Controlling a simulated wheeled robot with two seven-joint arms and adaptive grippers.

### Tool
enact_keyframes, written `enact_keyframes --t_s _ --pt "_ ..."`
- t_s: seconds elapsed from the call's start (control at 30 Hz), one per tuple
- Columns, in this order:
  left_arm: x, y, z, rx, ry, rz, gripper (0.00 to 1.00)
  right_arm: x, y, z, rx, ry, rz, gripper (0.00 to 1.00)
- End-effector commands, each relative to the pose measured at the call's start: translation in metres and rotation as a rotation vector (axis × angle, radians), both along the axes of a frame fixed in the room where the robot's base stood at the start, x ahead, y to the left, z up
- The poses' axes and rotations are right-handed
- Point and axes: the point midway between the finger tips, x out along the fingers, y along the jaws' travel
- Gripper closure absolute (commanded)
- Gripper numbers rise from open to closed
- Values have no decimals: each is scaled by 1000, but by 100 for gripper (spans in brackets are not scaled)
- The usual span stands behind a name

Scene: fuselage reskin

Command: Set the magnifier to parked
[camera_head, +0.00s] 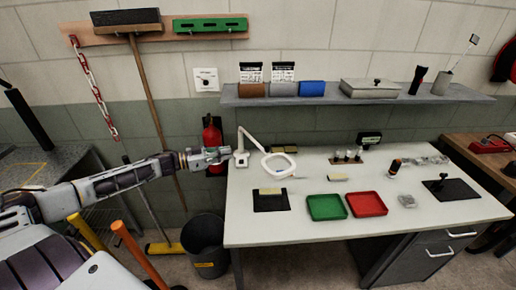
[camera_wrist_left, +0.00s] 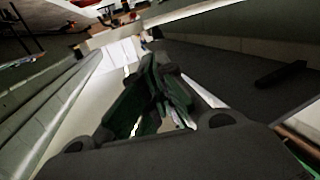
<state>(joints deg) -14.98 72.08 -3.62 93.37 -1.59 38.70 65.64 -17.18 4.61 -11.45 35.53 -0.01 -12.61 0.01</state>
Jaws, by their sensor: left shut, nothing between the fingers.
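The magnifier (camera_head: 279,165) is a white ring on a jointed white arm, with its base at the left edge of the white workbench (camera_head: 300,222). The ring hangs over the back left of the bench. My left gripper (camera_head: 226,153) is shut and empty, just left of the magnifier's base and lower arm; whether it touches them I cannot tell. In the left wrist view its dark fingers (camera_wrist_left: 158,98) fill the middle, and I cannot clearly make out the magnifier there. My right gripper is not in view.
A shelf (camera_head: 330,100) with boxes and a torch runs above the bench. A green tray (camera_head: 326,207) and a red tray (camera_head: 366,204) lie on the bench. A red extinguisher (camera_head: 211,133) hangs behind my left gripper. A dark bin (camera_head: 204,240) stands on the floor below.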

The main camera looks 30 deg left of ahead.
Motion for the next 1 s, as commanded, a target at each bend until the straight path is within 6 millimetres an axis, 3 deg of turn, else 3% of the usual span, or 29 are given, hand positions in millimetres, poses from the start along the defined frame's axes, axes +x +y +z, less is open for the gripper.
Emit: enact_keyframes --t_s 1.0 --pt "29 -24 -1 -1 -2 1 100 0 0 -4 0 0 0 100"
